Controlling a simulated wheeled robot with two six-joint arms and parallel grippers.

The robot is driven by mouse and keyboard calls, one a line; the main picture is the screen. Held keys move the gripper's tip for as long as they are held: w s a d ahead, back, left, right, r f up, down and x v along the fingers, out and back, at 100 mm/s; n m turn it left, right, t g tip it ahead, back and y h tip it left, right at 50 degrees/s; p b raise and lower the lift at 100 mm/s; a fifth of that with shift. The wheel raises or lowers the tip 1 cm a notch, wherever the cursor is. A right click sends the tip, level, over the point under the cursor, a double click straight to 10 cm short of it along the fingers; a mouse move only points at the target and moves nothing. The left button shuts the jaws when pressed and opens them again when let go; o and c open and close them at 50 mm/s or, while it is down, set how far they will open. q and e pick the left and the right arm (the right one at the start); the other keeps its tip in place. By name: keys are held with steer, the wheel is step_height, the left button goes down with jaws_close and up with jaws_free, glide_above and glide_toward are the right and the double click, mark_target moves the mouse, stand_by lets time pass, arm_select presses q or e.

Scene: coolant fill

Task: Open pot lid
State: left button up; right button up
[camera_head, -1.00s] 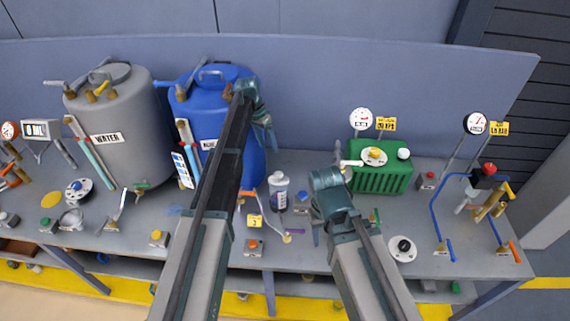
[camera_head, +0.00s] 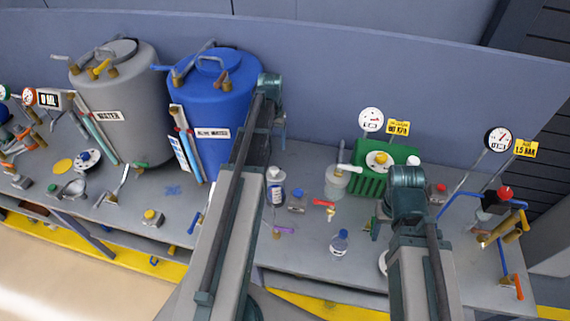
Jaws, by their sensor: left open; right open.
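No pot is labelled. A grey tank marked WATER (camera_head: 125,95) with a round lid (camera_head: 115,50) stands at the back left. A blue tank (camera_head: 207,100) with a blue lid (camera_head: 208,65) stands beside it. A translucent jar (camera_head: 337,182) with a whitish top stands in front of a green box. My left gripper (camera_head: 281,135) points down just right of the blue tank, open and partly hidden behind my arm. My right gripper (camera_head: 376,226) is low over the bench near the green box, open, its fingers mostly hidden by its wrist.
The green box (camera_head: 372,187) carries a round cap. Gauges stand behind it. A white bottle (camera_head: 276,187), a small blue-capped bottle (camera_head: 340,243) and a red valve (camera_head: 324,204) are on the bench between my arms. Blue pipework (camera_head: 458,191) stands at the right.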

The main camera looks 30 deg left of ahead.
mark_target(274, 168)
arm_select(q)
steer(key=shift+f, duration=0.1)
step_height(274, 168, down, 14)
steer(key=b, duration=1.4)
steer(key=shift+r, duration=0.2)
jaws_close()
stand_by(0.5)
